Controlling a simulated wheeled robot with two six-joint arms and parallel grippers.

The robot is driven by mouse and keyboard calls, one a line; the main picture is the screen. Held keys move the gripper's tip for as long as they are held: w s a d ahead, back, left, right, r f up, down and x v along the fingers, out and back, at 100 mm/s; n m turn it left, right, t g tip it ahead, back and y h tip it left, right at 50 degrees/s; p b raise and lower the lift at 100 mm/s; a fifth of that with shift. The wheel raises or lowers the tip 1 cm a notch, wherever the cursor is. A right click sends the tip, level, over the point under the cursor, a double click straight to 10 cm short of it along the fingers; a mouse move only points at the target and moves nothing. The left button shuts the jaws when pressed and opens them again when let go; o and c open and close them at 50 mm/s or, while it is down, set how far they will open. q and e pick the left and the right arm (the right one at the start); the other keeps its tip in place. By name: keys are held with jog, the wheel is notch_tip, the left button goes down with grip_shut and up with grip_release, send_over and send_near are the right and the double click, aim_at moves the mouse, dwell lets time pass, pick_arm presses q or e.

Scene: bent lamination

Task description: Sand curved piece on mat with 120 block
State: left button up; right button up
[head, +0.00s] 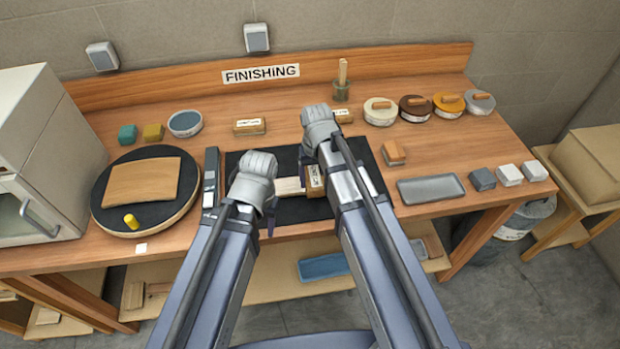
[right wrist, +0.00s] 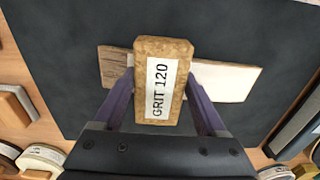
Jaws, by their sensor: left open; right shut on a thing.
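The curved piece (head: 288,186) lies on the black mat (head: 292,213), partly hidden by my grippers and the block. In the right wrist view the piece (right wrist: 228,80) is pale at its right end and darker wood at its left end. The 120 block (right wrist: 175,50), cork-brown with a "GRIT 120" label, is between my right gripper's fingers (right wrist: 161,88), across the middle of the piece; I cannot tell whether they touch. The block (head: 316,182) also shows in the head view. My left gripper (head: 262,200) is open over the mat's left part, beside the piece.
A round turntable (head: 105,208) with a wooden sheet (head: 142,182) and a yellow knob stands left. Other labelled blocks (head: 250,126) lie behind the mat. A small block (head: 394,153), a grey tray (head: 430,189) and several round tins (head: 380,113) are right. Bench is clear between them.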

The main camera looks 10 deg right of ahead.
jog(key=shift+d, duration=0.2)
jog(key=shift+d, duration=1.55)
jog(key=shift+d, duration=1.65)
jog(key=shift+a, duration=0.1)
pick_arm(q)
jog(key=shift+f, duration=0.1)
pick_arm(e)
jog(key=shift+a+f, duration=0.15)
jog(key=shift+a, duration=1.3)
